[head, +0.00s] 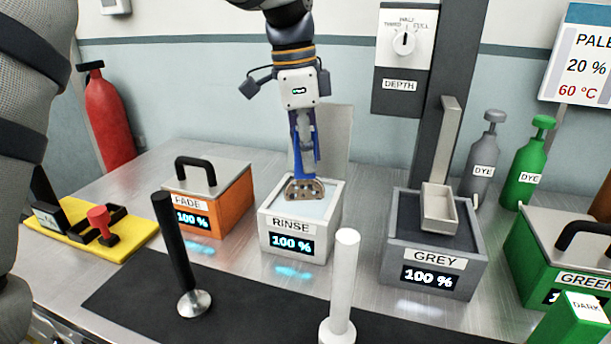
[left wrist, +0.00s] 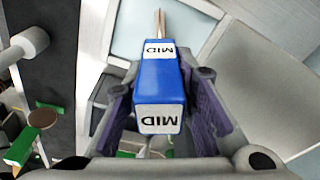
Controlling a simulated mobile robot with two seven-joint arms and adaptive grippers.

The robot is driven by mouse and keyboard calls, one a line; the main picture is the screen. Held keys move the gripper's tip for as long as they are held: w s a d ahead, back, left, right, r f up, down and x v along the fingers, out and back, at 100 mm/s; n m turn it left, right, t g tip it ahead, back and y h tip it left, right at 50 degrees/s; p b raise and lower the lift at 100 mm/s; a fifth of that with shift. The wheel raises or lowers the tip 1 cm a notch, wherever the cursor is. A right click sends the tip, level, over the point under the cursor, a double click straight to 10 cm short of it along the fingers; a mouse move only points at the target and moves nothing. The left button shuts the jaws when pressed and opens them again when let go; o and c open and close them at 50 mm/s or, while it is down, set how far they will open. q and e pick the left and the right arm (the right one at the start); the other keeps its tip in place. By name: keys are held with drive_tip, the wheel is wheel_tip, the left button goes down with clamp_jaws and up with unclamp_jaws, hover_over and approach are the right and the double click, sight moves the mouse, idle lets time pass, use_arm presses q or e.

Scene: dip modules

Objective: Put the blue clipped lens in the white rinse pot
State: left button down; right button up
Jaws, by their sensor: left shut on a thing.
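My left gripper (head: 303,150) points down over the white rinse pot (head: 290,222), labelled RINSE 100 %. It is shut on a blue clip, whose blue body (head: 305,150) shows between the fingers. In the left wrist view the blue clip (left wrist: 158,90) carries two MID labels and sits between the purple finger pads. A brownish, rounded lens (head: 304,188) with pale spots hangs below the clip, within the pot's opening near its front rim. I cannot tell whether it touches the liquid. My right gripper is out of view.
An orange FADE pot (head: 210,205) with a black-handled lid stands left of the rinse pot. A GREY pot (head: 432,262) stands right, with a small tray above it. A black post (head: 172,250) and a white post (head: 343,280) rise in front.

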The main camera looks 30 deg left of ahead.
sight(307, 177)
use_arm(q)
wheel_tip(307, 177, down, 4)
drive_tip(key=shift+f, duration=0.35)
drive_tip(key=c, duration=1.3)
unclamp_jaws()
drive_tip(key=shift+c, duration=0.2)
drive_tip(key=r, duration=0.8)
drive_tip(key=s+a+r, duration=0.1)
drive_tip(key=r, duration=0.3)
drive_tip(key=shift+a+r, duration=0.1)
